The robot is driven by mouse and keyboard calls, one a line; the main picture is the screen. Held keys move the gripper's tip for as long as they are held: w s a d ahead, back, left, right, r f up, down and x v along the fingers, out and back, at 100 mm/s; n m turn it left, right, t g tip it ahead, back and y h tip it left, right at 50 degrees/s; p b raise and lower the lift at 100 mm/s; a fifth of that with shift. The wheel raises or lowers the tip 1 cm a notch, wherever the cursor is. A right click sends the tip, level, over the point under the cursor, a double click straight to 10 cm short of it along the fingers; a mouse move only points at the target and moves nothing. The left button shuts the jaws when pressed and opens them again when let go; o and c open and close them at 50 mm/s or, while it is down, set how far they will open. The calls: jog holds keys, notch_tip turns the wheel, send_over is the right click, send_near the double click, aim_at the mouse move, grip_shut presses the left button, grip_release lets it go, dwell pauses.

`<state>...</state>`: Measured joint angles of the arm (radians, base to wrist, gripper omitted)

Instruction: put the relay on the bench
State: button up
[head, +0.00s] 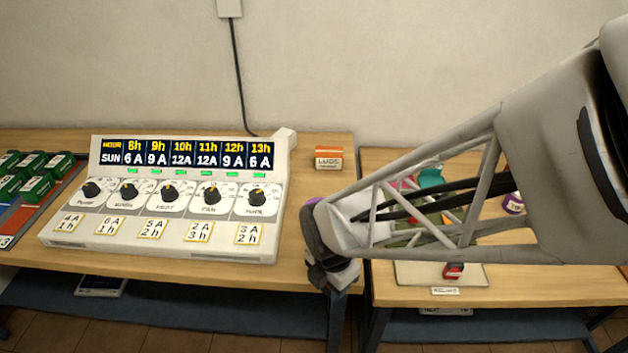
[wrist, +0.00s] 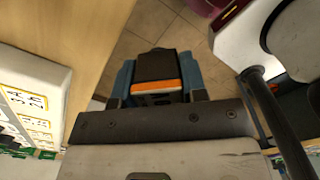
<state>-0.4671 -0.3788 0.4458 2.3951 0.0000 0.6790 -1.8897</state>
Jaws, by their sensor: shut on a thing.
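My gripper (head: 332,278) is near the front right corner of the left wooden bench (head: 312,220), by the gap between two benches. In the wrist view its blue fingers (wrist: 157,82) are shut on a black block with an orange band (wrist: 157,66), which looks like the relay. Floor tiles show beyond the block in that view, and the bench edge lies to its left. In the head view the dark gripper hides the block or blends with it. The right wooden bench (head: 548,289) is partly hidden behind my arm. Which bench the task means is not shown.
A control panel (head: 180,247) with knobs and a display fills much of the left bench. A box marked LUGS (head: 328,158) stands behind.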

jog(key=w+a, duration=0.1)
jog(key=w, duration=0.2)
jog(key=w+a, duration=0.2)
jog(key=w, duration=0.2)
jog(key=w+a+f, duration=0.1)
jog(key=w+a, duration=0.1)
jog(key=w, duration=0.1)
jog(key=shift+w+f, duration=0.1)
jog(key=shift+w, duration=0.25)
jog(key=shift+f, duration=1.75)
jog(key=shift+f, duration=0.1)
jog(key=o, duration=1)
jog(key=shift+c, duration=0.2)
notch_tip(320, 180, up, 12)
jog(key=shift+r, duration=0.2)
